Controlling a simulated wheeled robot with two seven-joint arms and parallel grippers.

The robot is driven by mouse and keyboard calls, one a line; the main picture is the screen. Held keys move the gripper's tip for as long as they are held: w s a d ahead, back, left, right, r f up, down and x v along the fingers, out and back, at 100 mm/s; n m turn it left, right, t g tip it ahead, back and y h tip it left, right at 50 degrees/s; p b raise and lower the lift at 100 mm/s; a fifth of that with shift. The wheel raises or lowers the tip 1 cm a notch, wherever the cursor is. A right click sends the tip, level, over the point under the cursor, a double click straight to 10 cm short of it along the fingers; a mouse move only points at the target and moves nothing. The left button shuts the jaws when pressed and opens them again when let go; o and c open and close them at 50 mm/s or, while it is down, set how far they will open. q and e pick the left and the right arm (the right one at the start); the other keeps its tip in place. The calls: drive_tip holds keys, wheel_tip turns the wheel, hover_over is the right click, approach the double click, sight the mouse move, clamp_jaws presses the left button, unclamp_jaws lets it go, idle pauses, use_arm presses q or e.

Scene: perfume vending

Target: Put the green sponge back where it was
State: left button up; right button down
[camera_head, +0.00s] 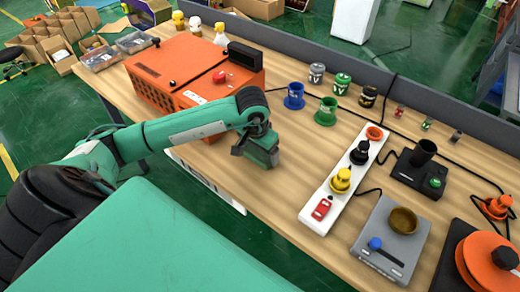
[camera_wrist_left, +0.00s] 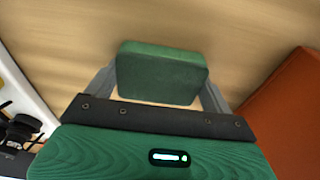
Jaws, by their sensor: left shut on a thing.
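My left gripper (camera_head: 259,155) is over the wooden table, between the orange box and the white strip. In the left wrist view, the left gripper (camera_wrist_left: 160,85) is shut on the green sponge (camera_wrist_left: 162,72), a dark green block with a finger at each side. The wood shows beyond the sponge; I cannot tell whether it touches the table. In the head view the sponge is hard to tell apart from the green gripper body. My right gripper is not in view.
The orange box (camera_head: 160,82) stands left of the gripper, the white strip (camera_head: 344,180) with knobs to its right. Several coloured cups, including a blue one (camera_head: 294,97), stand behind. A grey scale (camera_head: 378,262) is at the front right. Bare wood (camera_head: 285,185) lies around the gripper.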

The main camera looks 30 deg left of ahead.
sight(259, 152)
use_arm(q)
drive_tip(key=shift+f, duration=0.15)
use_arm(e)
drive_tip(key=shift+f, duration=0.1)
use_arm(q)
drive_tip(key=o, duration=0.8)
drive_tip(key=shift+r, duration=0.45)
drive_tip(key=r, duration=0.3)
drive_tip(key=shift+s+b, duration=0.2)
drive_tip(key=shift+b, duration=0.2)
wheel_tip(259, 152, up, 8)
drive_tip(key=s+b, duration=0.1)
drive_tip(key=shift+s+r, duration=0.2)
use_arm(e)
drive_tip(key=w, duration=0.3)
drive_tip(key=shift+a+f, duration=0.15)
use_arm(q)
drive_tip(key=shift+a, duration=0.1)
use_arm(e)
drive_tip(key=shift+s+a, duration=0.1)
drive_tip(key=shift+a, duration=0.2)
